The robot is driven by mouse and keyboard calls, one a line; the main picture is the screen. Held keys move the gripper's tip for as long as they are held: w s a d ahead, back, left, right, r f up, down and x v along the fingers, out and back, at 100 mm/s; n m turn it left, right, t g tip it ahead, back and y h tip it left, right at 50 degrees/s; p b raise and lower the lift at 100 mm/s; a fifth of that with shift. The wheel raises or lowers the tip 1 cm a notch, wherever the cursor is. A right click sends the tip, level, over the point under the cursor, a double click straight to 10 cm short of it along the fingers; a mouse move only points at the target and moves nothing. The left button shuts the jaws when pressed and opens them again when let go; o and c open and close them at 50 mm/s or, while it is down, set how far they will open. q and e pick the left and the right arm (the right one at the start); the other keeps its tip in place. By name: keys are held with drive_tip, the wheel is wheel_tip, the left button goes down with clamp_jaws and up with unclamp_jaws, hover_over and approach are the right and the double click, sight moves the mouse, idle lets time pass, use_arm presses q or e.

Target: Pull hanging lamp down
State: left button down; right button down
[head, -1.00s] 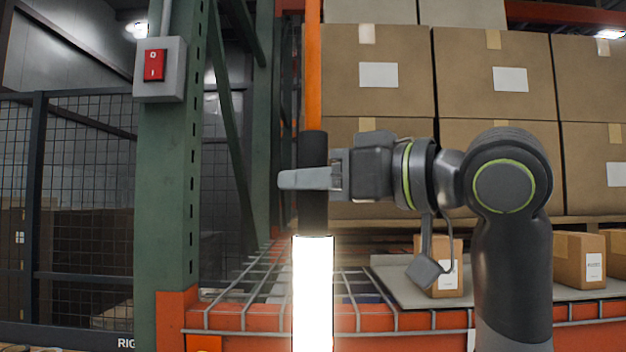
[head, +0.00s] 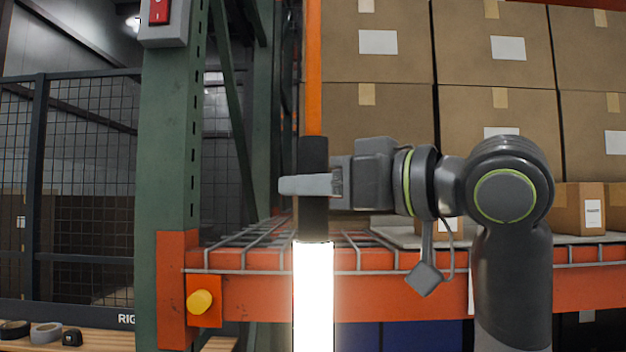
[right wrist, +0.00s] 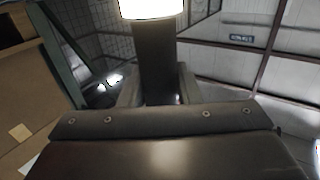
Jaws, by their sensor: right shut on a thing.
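The hanging lamp has a black handle (head: 313,218), a glowing white tube (head: 313,295) below it and an orange cord or strap (head: 313,70) running up out of view. It hangs upright in front of the rack. My right gripper (head: 312,186) comes in from the right and is shut around the black handle. In the right wrist view the handle (right wrist: 157,65) stands between the two fingers, with the glowing tube (right wrist: 150,8) at the top edge. My left gripper is not in view.
Behind the lamp is a rack with a green post (head: 167,130), an orange beam (head: 260,297) and stacked cardboard boxes (head: 380,50). A red switch box (head: 165,22) is on the post, a yellow knob (head: 199,301) lower down. A mesh fence (head: 85,170) stands left.

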sight(329, 329)
wheel_tip(329, 329, down, 15)
drive_tip(key=b, duration=1.1)
drive_tip(key=shift+f, duration=0.4)
drive_tip(key=c, duration=1.1)
unclamp_jaws()
drive_tip(key=shift+c, duration=0.2)
drive_tip(key=shift+o, duration=0.2)
drive_tip(key=shift+r, duration=0.1)
drive_tip(key=shift+d, duration=0.1)
drive_tip(key=b+v, duration=0.4)
drive_tip(key=v, duration=1.3)
drive_tip(key=shift+b, duration=0.35)
